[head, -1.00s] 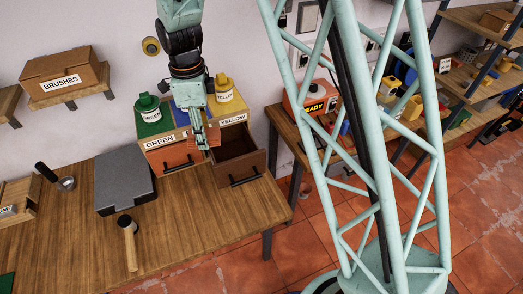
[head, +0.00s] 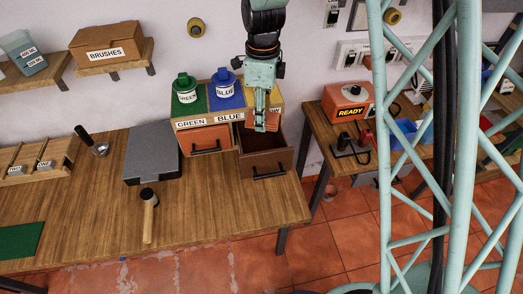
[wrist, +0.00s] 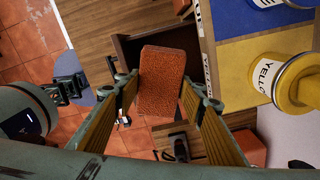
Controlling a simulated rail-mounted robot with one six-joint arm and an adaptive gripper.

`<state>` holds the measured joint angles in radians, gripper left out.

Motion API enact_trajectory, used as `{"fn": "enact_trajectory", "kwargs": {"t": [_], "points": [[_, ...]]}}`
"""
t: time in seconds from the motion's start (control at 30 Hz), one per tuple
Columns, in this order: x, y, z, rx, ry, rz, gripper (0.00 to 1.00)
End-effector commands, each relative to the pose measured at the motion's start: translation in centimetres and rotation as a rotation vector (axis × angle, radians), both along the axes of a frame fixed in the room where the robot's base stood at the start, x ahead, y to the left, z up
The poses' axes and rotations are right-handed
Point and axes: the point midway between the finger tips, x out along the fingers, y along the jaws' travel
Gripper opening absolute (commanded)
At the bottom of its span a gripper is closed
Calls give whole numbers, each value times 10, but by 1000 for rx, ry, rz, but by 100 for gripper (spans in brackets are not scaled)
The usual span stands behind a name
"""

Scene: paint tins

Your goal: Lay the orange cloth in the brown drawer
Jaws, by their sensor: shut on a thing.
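The orange cloth (wrist: 160,80) is a folded, rough-textured block between my fingers in the wrist view. It shows as a small orange patch (head: 270,123) at my fingertips in the head view. My gripper (wrist: 160,95) is shut on it, one finger at each side. The brown drawer (head: 266,164) is pulled open at the right end of the cabinet. My gripper (head: 262,122) holds the cloth above the drawer's opening. In the wrist view the dark drawer interior (wrist: 128,52) shows beside and behind the cloth, which hides part of it.
Green (head: 187,92) and blue (head: 224,88) tins stand on the cabinet top. A yellow tin (wrist: 285,82) stands beside my gripper. An orange drawer (head: 205,139) is shut left of the brown one. A grey case (head: 152,155) and a mallet (head: 149,212) lie on the bench.

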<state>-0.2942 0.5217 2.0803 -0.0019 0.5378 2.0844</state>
Motion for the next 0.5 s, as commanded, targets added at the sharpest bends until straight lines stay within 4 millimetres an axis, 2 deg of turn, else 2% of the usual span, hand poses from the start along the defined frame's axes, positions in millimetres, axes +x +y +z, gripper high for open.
{"fn": "enact_trajectory", "kwargs": {"t": [0.33, 0.5], "points": [[0, 0, -1, 0, 0, 0, 26], [-1, 0, -12, -1, 2, 0, 26]]}}
